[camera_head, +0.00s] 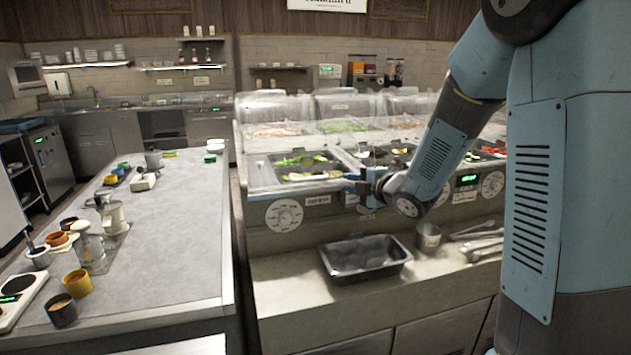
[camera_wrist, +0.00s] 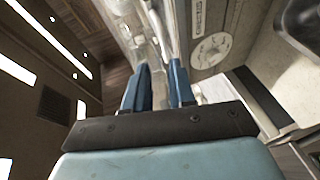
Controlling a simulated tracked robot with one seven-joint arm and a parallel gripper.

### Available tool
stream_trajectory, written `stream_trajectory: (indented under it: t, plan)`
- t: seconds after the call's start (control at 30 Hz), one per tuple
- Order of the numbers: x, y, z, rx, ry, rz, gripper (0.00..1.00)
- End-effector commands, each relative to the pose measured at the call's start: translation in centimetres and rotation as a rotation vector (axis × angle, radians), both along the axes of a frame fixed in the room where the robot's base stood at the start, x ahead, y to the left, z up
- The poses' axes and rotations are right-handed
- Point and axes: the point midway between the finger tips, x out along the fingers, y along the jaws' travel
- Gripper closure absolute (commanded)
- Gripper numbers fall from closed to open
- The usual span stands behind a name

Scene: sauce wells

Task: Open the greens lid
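The greens well (camera_head: 305,160) sits at the left front of the counter in the head view, with green leaves and darker pieces in it. A clear cover is hard to make out there, so I cannot tell how its lid stands. My gripper (camera_head: 352,180) is at the front edge of the counter, just right of that well. In the wrist view my gripper (camera_wrist: 160,68) has its two blue fingers apart, pointing at the counter's front edge. A pale, glassy edge runs beyond and between the fingertips; I cannot tell whether they touch it.
A dark metal pan (camera_head: 365,258) lies on the lower shelf, with a metal cup (camera_head: 428,236) and several utensils to its right. Clear covers (camera_head: 338,104) stand along the back of the counter. A grey worktop (camera_head: 165,235) with jars is at the left, across a narrow gap.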

Motion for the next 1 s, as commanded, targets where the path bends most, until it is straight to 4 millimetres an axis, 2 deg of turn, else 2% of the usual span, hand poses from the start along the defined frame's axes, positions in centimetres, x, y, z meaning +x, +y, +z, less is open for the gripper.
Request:
stream_trajectory:
  t: [0.23,0.37,1.0]
  plan:
    - [0.4,1.6,-1.0,-0.017,-0.045,0.075,0.76]
    - [1.4,2.5,-1.2,-0.017,-0.046,0.076,0.76]
    - [9.3,9.0,-3.2,-0.017,-0.045,0.075,0.76]
